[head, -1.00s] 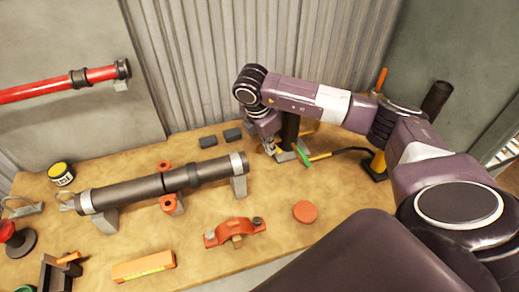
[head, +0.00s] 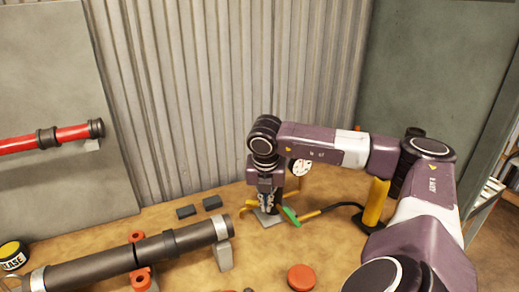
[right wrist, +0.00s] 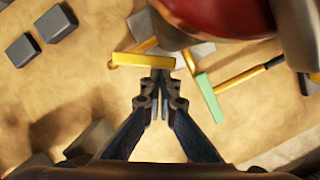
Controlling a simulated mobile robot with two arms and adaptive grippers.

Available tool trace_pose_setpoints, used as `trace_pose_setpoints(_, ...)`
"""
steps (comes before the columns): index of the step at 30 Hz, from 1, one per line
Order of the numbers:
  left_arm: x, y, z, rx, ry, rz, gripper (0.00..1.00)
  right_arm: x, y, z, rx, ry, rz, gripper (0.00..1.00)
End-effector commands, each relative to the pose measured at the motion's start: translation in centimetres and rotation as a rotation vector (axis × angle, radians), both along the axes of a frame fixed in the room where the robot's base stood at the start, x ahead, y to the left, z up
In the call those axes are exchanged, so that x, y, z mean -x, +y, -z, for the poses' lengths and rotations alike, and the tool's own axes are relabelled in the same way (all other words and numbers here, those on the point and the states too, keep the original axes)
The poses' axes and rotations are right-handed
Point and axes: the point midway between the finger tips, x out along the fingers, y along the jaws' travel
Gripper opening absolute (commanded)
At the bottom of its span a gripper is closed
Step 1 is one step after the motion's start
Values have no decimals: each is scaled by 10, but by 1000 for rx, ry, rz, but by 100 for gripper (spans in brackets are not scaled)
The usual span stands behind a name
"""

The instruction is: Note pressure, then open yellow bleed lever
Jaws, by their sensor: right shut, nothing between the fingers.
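The round white-faced pressure gauge (head: 301,167) shows just right of my right wrist in the head view; its reading is too small to tell. My right gripper (head: 268,208) points down beside the dark riser post, shut and empty. In the right wrist view, the closed fingertips (right wrist: 160,78) are close to a yellow bar (right wrist: 144,61), which looks like the bleed lever; I cannot tell whether they touch. A green handle (head: 291,216) is to the right, and also shows in the right wrist view (right wrist: 209,97). My left gripper is not in view.
A yellow post (head: 375,203) with a black hose stands on the right. Two dark blocks (head: 198,207) lie left of the gripper. A dark pipe (head: 125,258) on supports lies at front left, and a red-orange disc (head: 301,277) at front. A corrugated wall (head: 230,90) rises behind.

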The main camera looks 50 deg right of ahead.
Motion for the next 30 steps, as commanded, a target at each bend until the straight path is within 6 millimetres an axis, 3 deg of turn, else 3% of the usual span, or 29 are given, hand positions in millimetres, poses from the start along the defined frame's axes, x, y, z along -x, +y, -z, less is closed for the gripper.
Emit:
trace_pose_setpoints(1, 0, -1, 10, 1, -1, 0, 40, 0, -4, 4, 4, -2, -35, 0)
trace_pose_setpoints(9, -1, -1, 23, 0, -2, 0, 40, -4, -14, 2, 0, -1, -79, 0)
trace_pose_setpoints(30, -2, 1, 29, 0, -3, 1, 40, -6, -21, -1, 0, 1, -77, 0)
